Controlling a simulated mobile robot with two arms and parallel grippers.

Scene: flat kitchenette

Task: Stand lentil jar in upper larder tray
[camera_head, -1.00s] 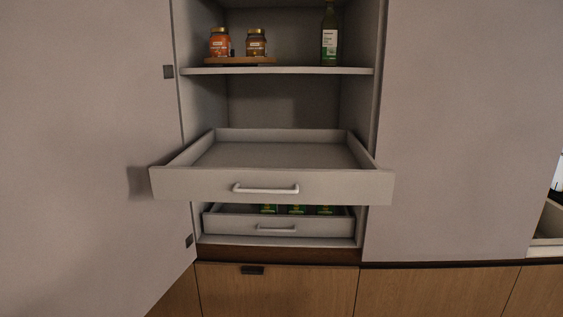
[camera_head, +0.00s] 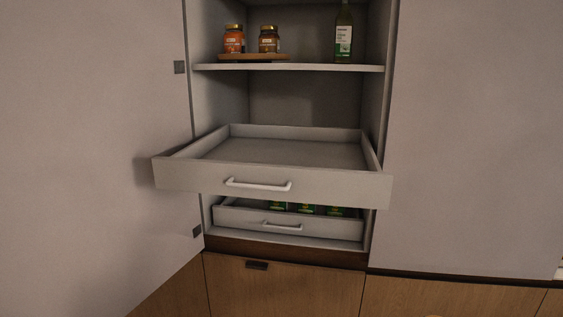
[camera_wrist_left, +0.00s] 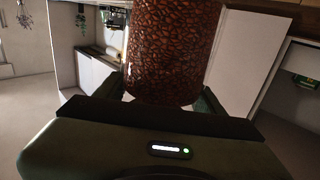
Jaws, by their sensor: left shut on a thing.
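The upper larder tray (camera_head: 262,177) is pulled out of the cupboard in the head view, and its floor is bare. It has a pale bar handle on its front. In the left wrist view my left gripper (camera_wrist_left: 165,98) is shut on the lentil jar (camera_wrist_left: 172,50), which is full of reddish-brown lentils. The jar's far end runs out of the picture. Neither gripper nor the jar shows in the head view, so I cannot tell how far the jar is from the tray.
A lower drawer (camera_head: 290,226) with several green packs (camera_head: 306,210) sits below the tray. The shelf (camera_head: 310,68) above holds two small jars (camera_head: 269,40) on a wooden board and a green bottle (camera_head: 344,36). A large pale door panel (camera_head: 80,120) stands at the left.

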